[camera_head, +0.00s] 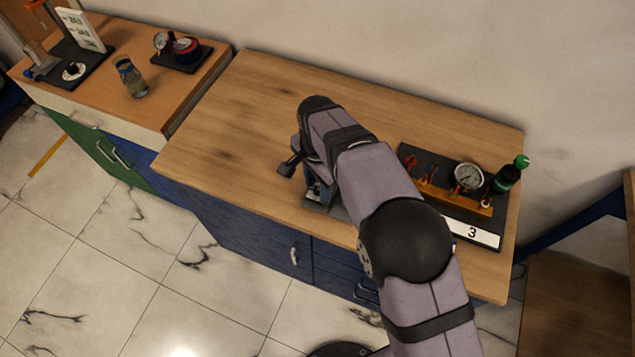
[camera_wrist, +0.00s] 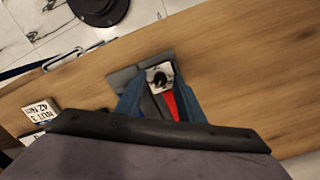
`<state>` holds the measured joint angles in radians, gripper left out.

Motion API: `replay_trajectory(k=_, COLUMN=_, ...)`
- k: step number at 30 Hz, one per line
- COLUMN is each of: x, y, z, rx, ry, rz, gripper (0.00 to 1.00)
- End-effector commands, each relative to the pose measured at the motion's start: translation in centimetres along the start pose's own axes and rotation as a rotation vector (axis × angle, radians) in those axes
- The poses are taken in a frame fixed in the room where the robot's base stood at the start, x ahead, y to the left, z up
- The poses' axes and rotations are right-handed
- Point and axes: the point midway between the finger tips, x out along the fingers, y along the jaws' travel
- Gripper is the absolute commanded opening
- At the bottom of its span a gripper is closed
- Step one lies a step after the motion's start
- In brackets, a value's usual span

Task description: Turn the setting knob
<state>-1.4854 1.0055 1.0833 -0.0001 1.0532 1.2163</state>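The setting knob (camera_wrist: 159,79) is a small black knob on a white plate, seen in the wrist view. The plate stands on a grey base (camera_wrist: 121,78). A red strip (camera_wrist: 171,104) shows just below the plate in the picture. My gripper (camera_wrist: 160,88) has two blue fingers standing apart, one to each side of the plate's lower part. Whether they touch anything cannot be told. In the head view my arm covers the knob, and only part of the grey base (camera_head: 340,212) shows beside my gripper (camera_head: 316,192).
A black board with a gauge (camera_head: 467,177), red-handled valves and a "3" label (camera_head: 472,232) lies to the right, with a green bottle (camera_head: 509,174) behind. The wooden top (camera_head: 235,120) left of my arm is clear. A second bench (camera_head: 110,105) holds a glass and devices.

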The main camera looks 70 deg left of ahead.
Motion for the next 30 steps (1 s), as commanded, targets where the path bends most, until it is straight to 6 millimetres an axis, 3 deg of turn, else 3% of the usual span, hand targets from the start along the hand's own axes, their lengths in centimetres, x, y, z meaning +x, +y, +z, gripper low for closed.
replay_trajectory(k=1, x=-0.01, y=0.00, z=0.00, rx=0.000, ry=0.000, rz=0.000, gripper=0.35)
replay_trajectory(k=5, x=-0.03, y=-0.01, z=0.00, rx=0.000, ry=0.000, rz=0.000, gripper=0.04)
replay_trajectory(k=6, x=-0.04, y=-0.01, z=0.00, rx=0.000, ry=0.000, rz=0.000, gripper=0.00)
replay_trajectory(k=19, x=-0.04, y=-0.06, z=-0.02, rx=-0.055, ry=0.000, rz=-0.001, gripper=0.00)
replay_trajectory(k=30, x=-0.05, y=-0.12, z=-0.04, rx=-0.312, ry=0.001, rz=-0.002, gripper=0.00)
